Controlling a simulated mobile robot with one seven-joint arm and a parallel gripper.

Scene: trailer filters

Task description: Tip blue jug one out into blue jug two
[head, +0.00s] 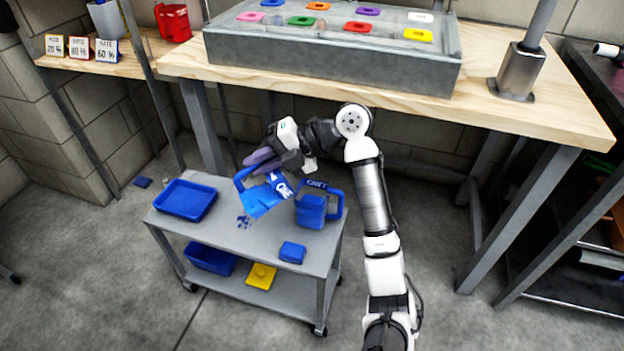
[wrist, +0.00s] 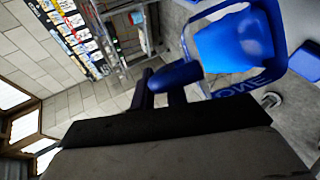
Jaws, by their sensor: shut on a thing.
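A blue jug (head: 262,202) is tilted in the air over the cart, held by its handle in my gripper (head: 262,161). Upside-down lettering like "ONE" shows on it in the wrist view (wrist: 240,84), so it appears to be blue jug one. Brighter blue shows inside it. The gripper is shut on the handle (wrist: 175,77). The other blue jug (head: 312,212), apparently blue jug two, stands upright on the cart just right of the tilted one. Its lettering is too small to read surely. Whether anything is flowing out cannot be told.
The grey cart (head: 190,232) also bears a blue tray (head: 186,200), a small blue box (head: 292,252) and small dark blue marks or pieces (head: 243,221). Its lower shelf holds a blue bin (head: 212,259) and a yellow item (head: 261,276). A wooden workbench (head: 480,112) stands behind.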

